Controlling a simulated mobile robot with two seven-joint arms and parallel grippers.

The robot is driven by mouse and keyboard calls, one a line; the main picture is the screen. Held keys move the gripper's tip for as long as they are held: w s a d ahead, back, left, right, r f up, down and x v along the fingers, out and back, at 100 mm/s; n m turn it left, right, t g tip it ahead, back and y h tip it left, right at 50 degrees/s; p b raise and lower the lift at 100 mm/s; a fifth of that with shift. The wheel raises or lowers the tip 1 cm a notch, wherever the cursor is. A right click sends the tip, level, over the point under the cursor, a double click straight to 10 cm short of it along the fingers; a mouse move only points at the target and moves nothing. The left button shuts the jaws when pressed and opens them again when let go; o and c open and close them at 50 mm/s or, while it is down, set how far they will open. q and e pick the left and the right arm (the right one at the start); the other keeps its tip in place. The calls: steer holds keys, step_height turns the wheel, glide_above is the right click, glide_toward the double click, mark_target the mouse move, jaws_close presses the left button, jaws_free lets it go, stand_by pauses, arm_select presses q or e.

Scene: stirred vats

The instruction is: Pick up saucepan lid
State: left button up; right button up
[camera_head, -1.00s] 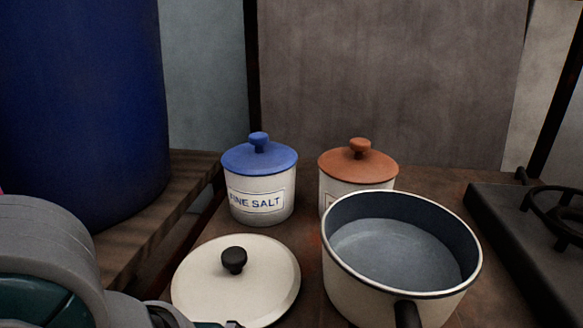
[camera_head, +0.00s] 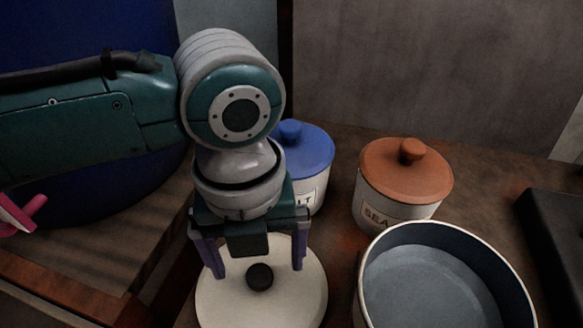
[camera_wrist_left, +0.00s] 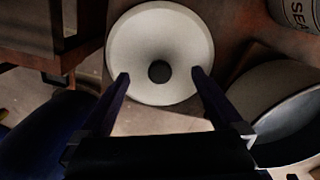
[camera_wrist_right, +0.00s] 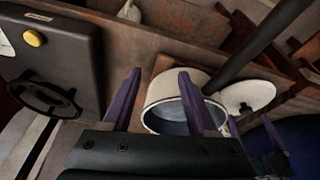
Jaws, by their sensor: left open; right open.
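The saucepan lid (camera_head: 300,300) is a cream disc with a black knob (camera_head: 260,277), lying flat on the wooden table left of the saucepan. It also shows in the left wrist view (camera_wrist_left: 180,35) and in the right wrist view (camera_wrist_right: 248,92). My left gripper (camera_head: 256,268) is open above the lid, its two fingers on either side of the knob in the picture. In the left wrist view the knob (camera_wrist_left: 159,71) sits between the fingertips, a little beyond them. My right gripper (camera_wrist_right: 160,75) is open and empty, away from the lid.
The cream saucepan (camera_head: 430,290) with a dark interior stands right of the lid. A blue-lidded salt jar (camera_head: 308,150), partly hidden by my left arm, and a brown-lidded jar (camera_head: 405,175) stand behind. A black stove (camera_head: 555,235) is at right. A blue vat (camera_head: 60,25) is at left.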

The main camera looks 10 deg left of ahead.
mark_target(258, 274)
arm_select(q)
steer(key=f, duration=0.2)
steer(key=f+b, duration=0.1)
steer(key=shift+s+f, duration=0.2)
steer(key=shift+f, duration=0.15)
jaws_close()
stand_by(0.5)
